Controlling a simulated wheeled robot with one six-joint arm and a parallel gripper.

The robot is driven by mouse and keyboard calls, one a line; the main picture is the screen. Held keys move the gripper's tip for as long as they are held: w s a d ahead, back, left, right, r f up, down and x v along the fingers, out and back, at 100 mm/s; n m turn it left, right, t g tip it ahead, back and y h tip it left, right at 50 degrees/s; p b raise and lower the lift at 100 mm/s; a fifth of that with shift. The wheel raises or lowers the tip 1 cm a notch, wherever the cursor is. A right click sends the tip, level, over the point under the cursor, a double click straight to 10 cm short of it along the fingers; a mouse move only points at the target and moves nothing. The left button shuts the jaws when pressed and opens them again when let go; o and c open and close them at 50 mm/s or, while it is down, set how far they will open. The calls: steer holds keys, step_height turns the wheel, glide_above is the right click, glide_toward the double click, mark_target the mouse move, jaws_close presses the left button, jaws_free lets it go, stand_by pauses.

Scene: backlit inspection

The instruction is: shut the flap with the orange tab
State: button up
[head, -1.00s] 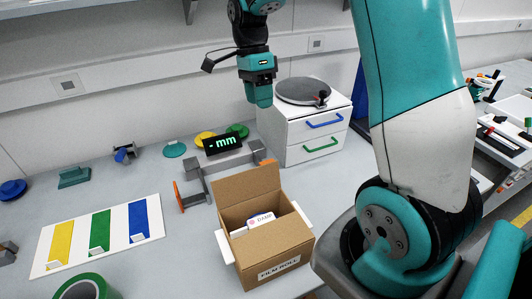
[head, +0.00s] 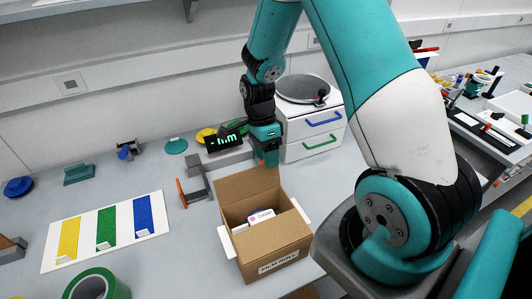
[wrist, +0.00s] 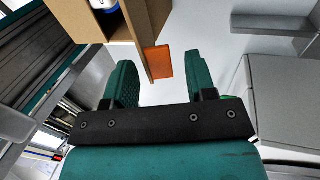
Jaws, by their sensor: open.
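The cardboard box (head: 275,250) labelled FILM ROLL stands on the table with its top open. Its back flap (head: 246,187) stands up, tilted backward. The flap's brown board (wrist: 132,30) shows at the top of the wrist view, with the orange tab (wrist: 158,62) sticking out from its edge. The tab is hidden behind my gripper in the head view. My gripper (head: 268,160) is open and points down just behind the flap's upper right corner. In the wrist view the tab lies ahead of and between my open fingertips (wrist: 161,80); I see no contact.
A white package marked DAMP (head: 262,215) sits inside the box. A white drawer unit (head: 315,135) stands at the back right. A coloured strip board (head: 105,232) and green tape (head: 95,285) lie left.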

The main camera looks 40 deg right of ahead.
jaws_close()
